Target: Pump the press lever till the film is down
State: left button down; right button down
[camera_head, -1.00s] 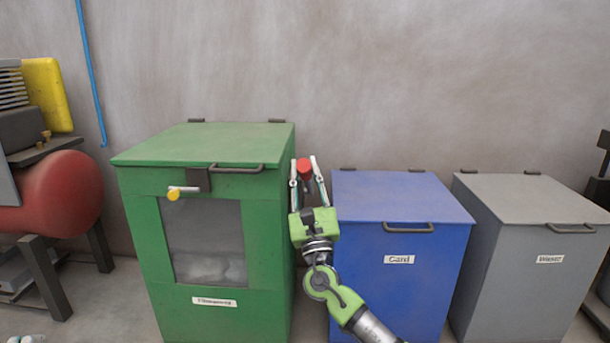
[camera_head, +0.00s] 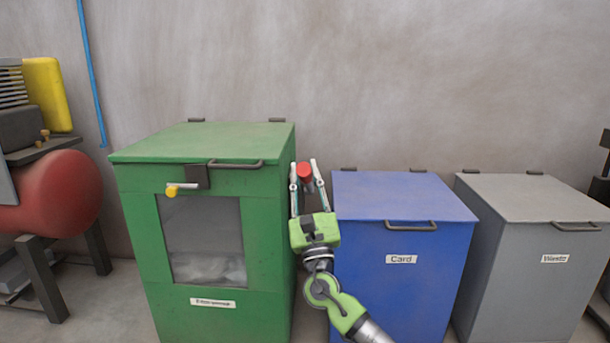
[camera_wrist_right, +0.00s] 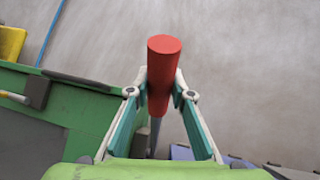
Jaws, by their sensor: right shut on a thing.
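The press is a green cabinet (camera_head: 125,225) with a window in its front. Pale film (camera_head: 208,270) shows low behind the window, looking crumpled. The lever's red grip (camera_head: 305,170) stands at the cabinet's right side; it is a red cylinder on a thin grey rod in the right wrist view (camera_wrist_right: 164,50). My right gripper (camera_head: 304,177) is shut on the red grip, with one finger on each side. The lower lever is mostly hidden behind the gripper. My left gripper is out of view.
A blue Card bin (camera_head: 400,285) stands close to the right of my right arm, with a grey bin (camera_head: 515,290) beyond. A yellow-ended handle (camera_head: 173,190) juts from the cabinet front. A red tank (camera_head: 60,190) stands at far left.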

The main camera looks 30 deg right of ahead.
jog(key=shift+f, duration=0.1)
jog(key=c, duration=1.8)
grip_release()
jog(key=v, duration=1.2)
